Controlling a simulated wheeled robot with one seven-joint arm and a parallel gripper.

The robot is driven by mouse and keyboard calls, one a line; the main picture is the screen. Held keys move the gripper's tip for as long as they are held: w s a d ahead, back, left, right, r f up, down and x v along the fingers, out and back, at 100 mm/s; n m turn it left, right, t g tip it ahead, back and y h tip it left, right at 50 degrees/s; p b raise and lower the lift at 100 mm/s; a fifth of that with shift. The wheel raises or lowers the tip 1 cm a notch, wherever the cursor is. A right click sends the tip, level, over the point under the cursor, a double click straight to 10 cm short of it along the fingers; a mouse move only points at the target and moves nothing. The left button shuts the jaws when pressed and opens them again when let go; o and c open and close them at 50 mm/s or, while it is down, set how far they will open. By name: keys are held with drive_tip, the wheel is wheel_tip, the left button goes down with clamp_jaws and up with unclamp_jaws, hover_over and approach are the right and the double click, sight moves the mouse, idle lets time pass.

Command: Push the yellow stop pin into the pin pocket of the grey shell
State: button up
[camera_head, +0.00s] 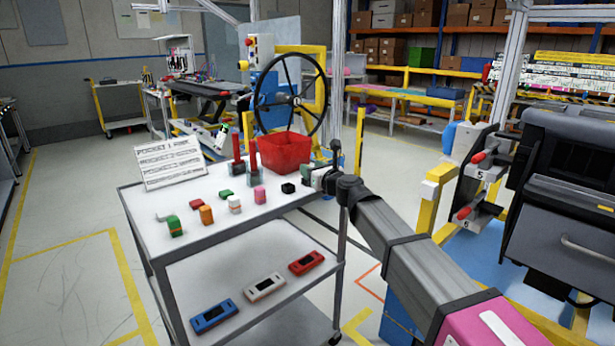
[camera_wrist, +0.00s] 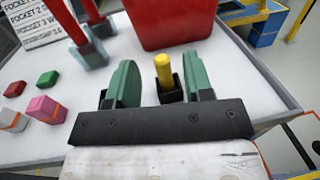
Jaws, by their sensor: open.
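The yellow stop pin (camera_wrist: 163,70) stands upright in a small black holder (camera_wrist: 170,97) on the white table top in the wrist view. My gripper (camera_wrist: 161,72) has green fingers spread apart, with the pin showing between them, nearer the right finger. I see gaps on both sides of the pin; nothing is gripped. In the head view my gripper (camera_head: 313,176) is over the right end of the cart top, and I cannot make out the pin there. The grey shell (camera_head: 575,200), a dark dashboard housing, stands at the far right; its pin pocket is not discernible.
A red bin (camera_head: 286,153) stands behind my gripper. Two red-handled tools (camera_head: 253,160) stand left of it. Several small coloured blocks (camera_head: 207,214) and a black block (camera_head: 288,188) sit on the cart (camera_head: 185,250). A yellow frame (camera_head: 428,200) stands beside the shell.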

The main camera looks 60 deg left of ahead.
drive_tip(key=a, duration=0.3)
drive_tip(key=shift+a+f, duration=0.1)
drive_tip(key=shift+a, duration=0.05)
clamp_jaws()
drive_tip(key=shift+r, duration=0.6)
drive_tip(key=s+d+r, duration=0.4)
drive_tip(key=s+r, duration=0.5)
drive_tip(key=s, duration=0.1)
drive_tip(key=shift+s+d+r, duration=0.4)
